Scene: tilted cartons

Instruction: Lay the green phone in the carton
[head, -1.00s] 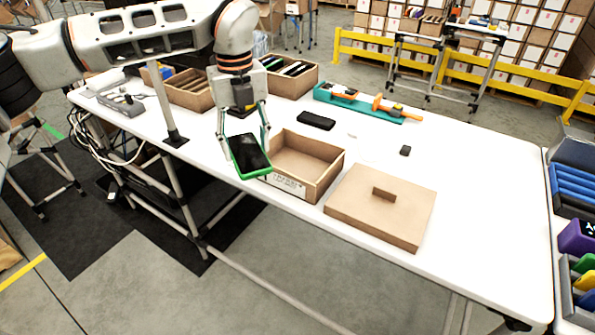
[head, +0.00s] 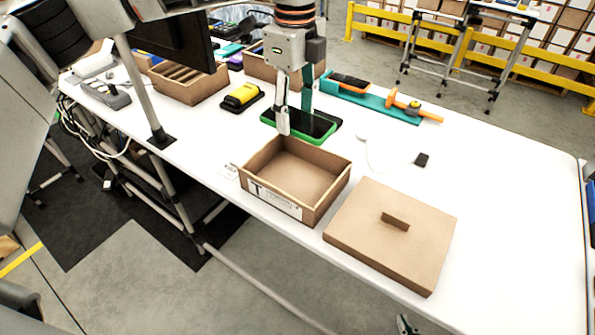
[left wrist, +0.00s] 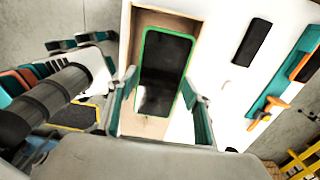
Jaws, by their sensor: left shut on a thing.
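The green phone (head: 318,122), with a dark screen and green rim, is held level above the table. In the head view it appears just beyond the carton's far wall. My left gripper (head: 292,118) is shut on it, and its fingers flank the phone (left wrist: 165,72) in the left wrist view. The open carton (head: 258,188) is brown and looks empty, with a white label in front. In the left wrist view the carton (left wrist: 168,22) shows behind and around the phone, partly hidden by it. A small part of my right gripper (head: 405,324) shows at the bottom edge; its jaws are unclear.
A brown lid (head: 365,225) with a raised handle lies right of the carton. A teal tray (head: 375,101) with orange items is behind. A yellow device (head: 241,95) and a divided carton (head: 190,88) stand back left. A black phone (left wrist: 252,42) lies beside the carton. The right tabletop is mostly clear.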

